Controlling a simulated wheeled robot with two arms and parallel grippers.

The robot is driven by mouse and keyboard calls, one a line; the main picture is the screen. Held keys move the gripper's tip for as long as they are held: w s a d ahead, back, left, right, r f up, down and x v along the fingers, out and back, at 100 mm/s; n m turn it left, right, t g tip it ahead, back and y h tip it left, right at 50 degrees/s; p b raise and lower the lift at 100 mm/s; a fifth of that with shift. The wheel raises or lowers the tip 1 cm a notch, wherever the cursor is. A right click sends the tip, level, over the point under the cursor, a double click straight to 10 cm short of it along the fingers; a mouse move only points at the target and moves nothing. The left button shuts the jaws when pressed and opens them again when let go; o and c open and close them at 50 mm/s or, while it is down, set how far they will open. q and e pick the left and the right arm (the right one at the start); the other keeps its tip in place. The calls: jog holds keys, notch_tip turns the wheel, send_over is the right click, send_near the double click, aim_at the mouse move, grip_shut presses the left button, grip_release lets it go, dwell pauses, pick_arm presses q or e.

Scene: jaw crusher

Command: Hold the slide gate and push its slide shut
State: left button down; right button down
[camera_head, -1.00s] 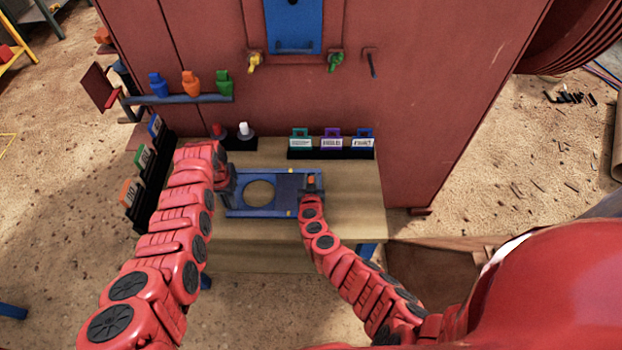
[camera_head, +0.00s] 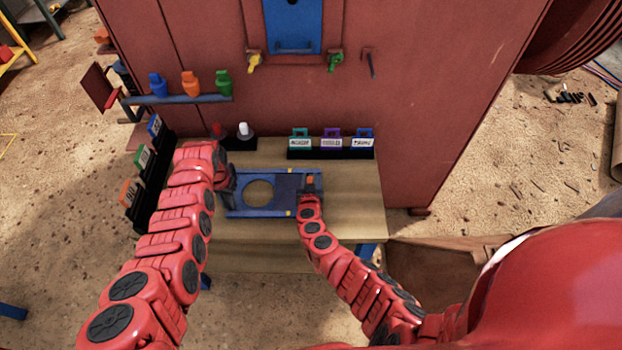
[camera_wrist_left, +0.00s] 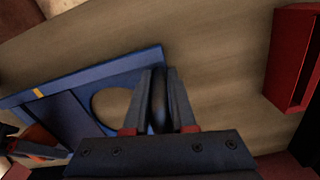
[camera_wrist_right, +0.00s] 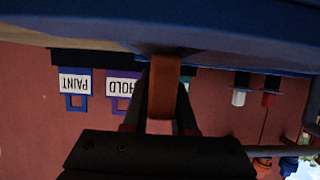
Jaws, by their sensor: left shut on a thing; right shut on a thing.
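The slide gate is a flat blue frame (camera_head: 260,212) on the wooden table, with a round hole at its left-middle. Its dark blue slide (camera_head: 289,187) lies in the right part, its edge at the hole's right rim; most of the hole is uncovered. My left gripper (camera_head: 228,183) is shut on the dark grip (camera_wrist_left: 158,105) at the frame's left end; the left wrist view shows it between the fingers. My right gripper (camera_head: 311,186) is shut on the slide's orange handle (camera_head: 310,180), which also shows between the fingers in the right wrist view (camera_wrist_right: 163,88).
Behind the gate stands a black rack with labelled tags (camera_head: 331,145), and to its left a red and a white piece (camera_head: 244,131). More tags line the table's left edge (camera_head: 143,158). The red machine wall (camera_head: 420,80) rises behind. The table (camera_head: 357,195) is clear at right.

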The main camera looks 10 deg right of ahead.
aim_at(273, 185)
jog(key=w+a, duration=0.1)
jog(key=a, duration=0.6)
jog(key=w+a, duration=0.1)
jog(key=a, duration=0.3)
jog(key=shift+w+a, duration=0.3)
jog(key=shift+a, duration=0.05)
pick_arm(q)
jog(key=shift+d, duration=0.2)
pick_arm(e)
jog(key=shift+a, duration=0.2)
pick_arm(q)
jog(key=shift+s, duration=0.1)
pick_arm(e)
jog(key=c, duration=0.8)
grip_release()
jog(key=shift+a, duration=0.1)
jog(key=shift+o, duration=0.4)
pick_arm(q)
jog(key=shift+a, duration=0.1)
pick_arm(e)
jog(key=shift+d+r, duration=0.1)
jog(key=shift+d, duration=0.1)
